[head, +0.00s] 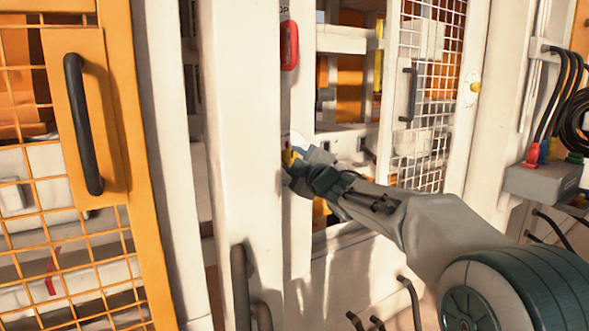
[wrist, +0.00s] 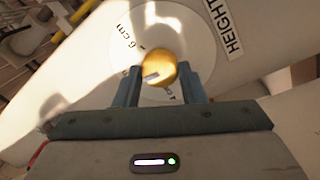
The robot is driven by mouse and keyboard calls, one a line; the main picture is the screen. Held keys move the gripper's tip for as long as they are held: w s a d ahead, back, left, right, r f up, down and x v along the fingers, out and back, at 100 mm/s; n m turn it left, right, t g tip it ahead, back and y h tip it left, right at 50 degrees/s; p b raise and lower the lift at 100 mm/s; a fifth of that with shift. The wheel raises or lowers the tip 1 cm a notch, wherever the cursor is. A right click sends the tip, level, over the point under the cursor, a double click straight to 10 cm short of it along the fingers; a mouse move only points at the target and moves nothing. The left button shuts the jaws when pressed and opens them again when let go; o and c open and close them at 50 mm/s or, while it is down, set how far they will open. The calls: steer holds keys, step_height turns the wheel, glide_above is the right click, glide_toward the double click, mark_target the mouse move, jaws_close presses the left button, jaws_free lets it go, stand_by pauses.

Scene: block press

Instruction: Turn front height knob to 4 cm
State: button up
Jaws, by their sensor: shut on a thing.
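The front height knob (wrist: 158,69) is a round yellow knob with a pale mark on its face, in the upper middle of the wrist view. It sits on a white round dial (wrist: 125,32) that shows a "6 cm" mark at its upper left; other markings are partly hidden. A "HEIGHT" label (wrist: 230,27) is beside the dial. My gripper (wrist: 159,82) is shut on the knob, one finger on each side.
An orange mesh door (head: 120,110) with a black handle is at the left. A white mesh door (head: 430,90) stands behind my arm. Cables (head: 570,95) and a grey box (head: 543,181) are at the right.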

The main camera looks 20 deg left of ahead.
steer(key=n+b, duration=0.1)
steer(key=n, duration=0.3)
steer(key=shift+f+y, duration=0.1)
steer(key=shift+y, duration=0.2)
steer(key=n+g+b, duration=0.1)
steer(key=n, duration=0.3)
steer(key=shift+w, duration=0.1)
steer(key=n+b, duration=0.1)
steer(key=n, duration=0.3)
steer(key=shift+y, duration=0.3)
steer(key=shift+n+g+b, duration=0.5)
steer(key=shift+n, duration=1.4)
steer(key=shift+d, duration=0.1)
steer(key=o, duration=1)
